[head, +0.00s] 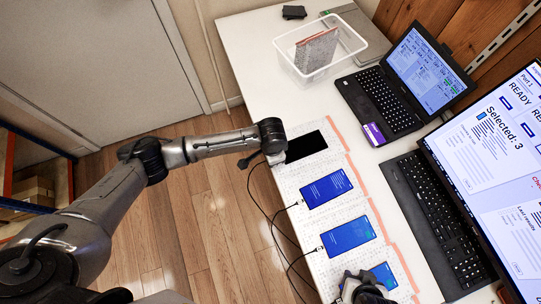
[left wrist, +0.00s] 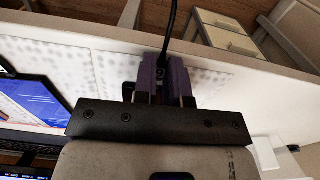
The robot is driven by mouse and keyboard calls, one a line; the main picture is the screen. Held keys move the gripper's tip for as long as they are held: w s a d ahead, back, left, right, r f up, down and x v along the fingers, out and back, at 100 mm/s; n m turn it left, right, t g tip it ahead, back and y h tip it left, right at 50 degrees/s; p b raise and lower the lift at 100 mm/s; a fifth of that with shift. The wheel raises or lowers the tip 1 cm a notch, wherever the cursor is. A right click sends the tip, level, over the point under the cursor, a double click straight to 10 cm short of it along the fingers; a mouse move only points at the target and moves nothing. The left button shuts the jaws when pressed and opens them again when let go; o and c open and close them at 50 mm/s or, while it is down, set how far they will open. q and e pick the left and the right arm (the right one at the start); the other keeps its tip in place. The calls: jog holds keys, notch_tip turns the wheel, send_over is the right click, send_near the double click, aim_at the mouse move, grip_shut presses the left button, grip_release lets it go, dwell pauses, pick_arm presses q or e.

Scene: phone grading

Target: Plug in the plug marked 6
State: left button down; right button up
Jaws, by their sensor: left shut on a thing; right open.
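My left gripper (head: 276,158) is at the near edge of the table, beside the black-screened phone (head: 306,147). In the left wrist view, my left gripper (left wrist: 166,78) is shut on a dark plug (left wrist: 161,70) with a black cable (left wrist: 171,30) running up from it. A small mark shows on the plug, too blurred to read. In the head view the gripper and arm mostly hide the plug. My right gripper (head: 364,290) is open at the bottom edge, by a blue-screened phone (head: 384,275); its fingertips are hard to make out.
Two more blue-screened phones, an upper one (head: 327,188) and a lower one (head: 347,235), lie on dotted mats with cables at their left ends. A laptop (head: 385,98), a keyboard (head: 438,218), a monitor (head: 495,160) and a clear bin (head: 297,72) stand farther off.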

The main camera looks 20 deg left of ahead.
jog(key=shift+d, duration=0.15)
dwell(0.4)
pick_arm(q)
jog(key=shift+w+d+p, duration=0.2)
jog(key=shift+p, duration=0.25)
pick_arm(e)
jog(key=shift+r, duration=0.4)
dwell(0.7)
pick_arm(q)
jog(key=shift+w+d+f+p, duration=0.1)
jog(key=shift+w+d+p, duration=0.05)
jog(key=shift+p, duration=0.35)
pick_arm(e)
jog(key=shift+r, duration=0.5)
jog(key=shift+r, duration=0.1)
dwell(0.4)
pick_arm(q)
jog(key=shift+p, duration=0.5)
pick_arm(e)
jog(key=shift+r, duration=0.4)
pick_arm(q)
jog(key=shift+d, duration=0.1)
pick_arm(e)
jog(key=shift+r, duration=0.25)
dwell(0.3)
pick_arm(q)
jog(key=shift+p, duration=0.5)
pick_arm(e)
jog(key=shift+r, duration=0.25)
